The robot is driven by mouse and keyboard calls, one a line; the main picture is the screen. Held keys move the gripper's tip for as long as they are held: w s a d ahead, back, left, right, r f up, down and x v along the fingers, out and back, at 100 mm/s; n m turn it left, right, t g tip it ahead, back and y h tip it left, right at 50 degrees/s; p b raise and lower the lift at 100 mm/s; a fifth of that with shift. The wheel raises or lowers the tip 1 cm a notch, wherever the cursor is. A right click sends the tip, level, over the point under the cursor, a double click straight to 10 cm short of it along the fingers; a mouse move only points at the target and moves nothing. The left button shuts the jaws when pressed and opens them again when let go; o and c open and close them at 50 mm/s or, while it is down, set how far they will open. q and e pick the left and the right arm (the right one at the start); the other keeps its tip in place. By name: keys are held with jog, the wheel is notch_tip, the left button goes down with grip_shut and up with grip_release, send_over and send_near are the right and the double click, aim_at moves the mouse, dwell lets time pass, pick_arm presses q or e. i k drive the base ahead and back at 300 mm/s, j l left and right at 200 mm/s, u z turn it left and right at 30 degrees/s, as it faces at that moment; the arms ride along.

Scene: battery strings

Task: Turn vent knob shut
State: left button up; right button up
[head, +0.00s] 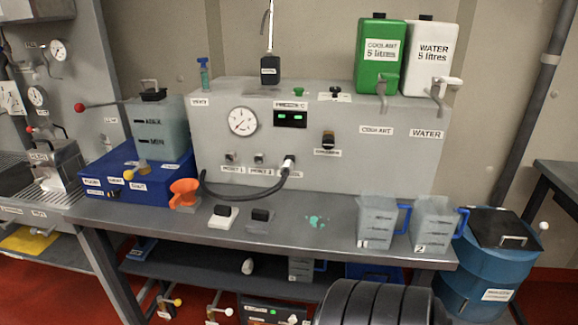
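A label that seems to read VENT (199,102) is at the upper left corner of the grey panel box (360,160). A small blue upright fitting (204,75) stands just above that label. A blue base unit (150,187) to the left carries a clear tank (158,130), with a red ball-ended lever (79,107) and a yellow knob (129,174). I cannot tell for certain which part is the vent knob, nor whether it is open or shut. Neither of my grippers is in view.
A black hose (240,194) loops before the panel. Green coolant (378,60) and white water (428,62) containers sit on top. A blue drum (495,265) stands right.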

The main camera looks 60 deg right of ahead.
aim_at(202, 60)
jog(key=z, duration=1.7)
